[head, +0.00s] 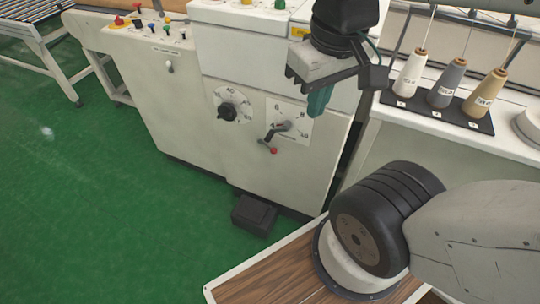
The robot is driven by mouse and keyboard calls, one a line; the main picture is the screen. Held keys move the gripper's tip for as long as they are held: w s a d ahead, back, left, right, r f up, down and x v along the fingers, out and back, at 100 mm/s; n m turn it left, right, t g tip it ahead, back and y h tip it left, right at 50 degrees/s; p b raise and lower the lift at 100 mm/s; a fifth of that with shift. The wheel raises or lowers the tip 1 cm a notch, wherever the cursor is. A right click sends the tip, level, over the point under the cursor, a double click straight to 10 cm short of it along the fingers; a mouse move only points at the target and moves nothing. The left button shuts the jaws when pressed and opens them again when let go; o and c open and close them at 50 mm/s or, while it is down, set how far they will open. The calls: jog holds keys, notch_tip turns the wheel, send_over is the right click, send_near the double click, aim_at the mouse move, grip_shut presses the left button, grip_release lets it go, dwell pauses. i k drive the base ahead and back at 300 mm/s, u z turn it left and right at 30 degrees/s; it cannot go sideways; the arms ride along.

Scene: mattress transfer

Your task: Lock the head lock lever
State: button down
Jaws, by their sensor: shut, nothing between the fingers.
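A cream machine cabinet (190,100) stands in front of me. A dark crank lever with a red knob (273,150) sits on a numbered dial plate (300,113) on its front; the knob end points down. A small pale-knobbed lever (169,66) is at the upper left of the front, under a small label. I cannot read which one is the head lock lever. My gripper (317,110) has teal fingers, shut and empty, pointing down. In the picture it is above and right of the red-knobbed lever; I see no contact with either lever.
A numbered dial with a black knob (228,112) is left of the crank. Coloured switches (153,27) sit on the left ledge. Thread cones (446,84) stand on a black tray at right. A black pedal box (254,214) is on the open green floor (90,200).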

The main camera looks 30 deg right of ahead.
aim_at(273, 151)
jog(key=k, duration=0.35)
jog(key=z, duration=1)
jog(key=i, duration=0.6)
jog(key=u, duration=0.95)
